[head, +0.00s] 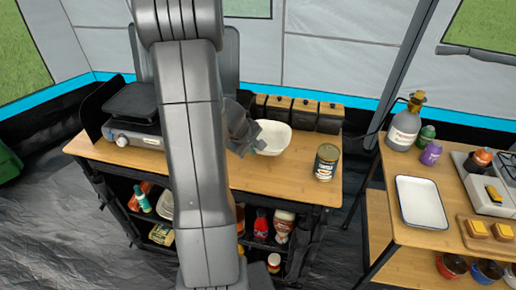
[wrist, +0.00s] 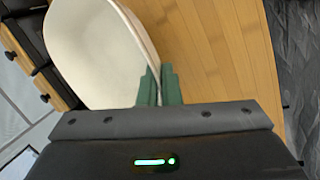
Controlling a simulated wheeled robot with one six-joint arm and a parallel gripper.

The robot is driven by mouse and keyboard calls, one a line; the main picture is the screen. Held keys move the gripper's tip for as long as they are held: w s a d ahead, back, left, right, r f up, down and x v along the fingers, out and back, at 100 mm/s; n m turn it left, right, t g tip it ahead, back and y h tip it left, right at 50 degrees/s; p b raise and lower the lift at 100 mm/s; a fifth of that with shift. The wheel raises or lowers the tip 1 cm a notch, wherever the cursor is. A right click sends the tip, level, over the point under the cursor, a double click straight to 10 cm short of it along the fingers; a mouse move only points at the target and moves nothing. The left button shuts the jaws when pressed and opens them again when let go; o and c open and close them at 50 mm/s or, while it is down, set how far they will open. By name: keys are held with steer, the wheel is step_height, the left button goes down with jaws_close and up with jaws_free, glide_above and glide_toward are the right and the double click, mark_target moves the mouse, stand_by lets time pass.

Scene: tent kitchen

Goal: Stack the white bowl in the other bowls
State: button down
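The white bowl (head: 272,138) is on the wooden table in the head view, at the right of my arm. It fills the upper left of the wrist view (wrist: 95,55). My gripper (head: 240,135) is at the bowl's left side in the head view. In the wrist view its green fingers (wrist: 160,88) are close together, one on each side of the bowl's rim, and look shut on it. On the low shelf at the right are small round containers, perhaps bowls: a red one (head: 452,266) and a blue one (head: 487,271). A white thing (head: 166,204) on the left shelf is partly hidden by my arm.
A can (head: 326,162) stands right of the bowl. Dark canisters with wooden tops (head: 304,112) line the back. A black stove (head: 133,110) is at the left. The right table (head: 408,236) holds a white tray (head: 421,202), bottles and a burner. A gap separates the tables.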

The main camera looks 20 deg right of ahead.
steer(key=shift+a+f+b, duration=0.1)
steer(key=shift+f+b, duration=1.25)
steer(key=shift+f, duration=0.35)
steer(key=shift+f, duration=0.15)
steer(key=c, duration=1.6)
jaws_free()
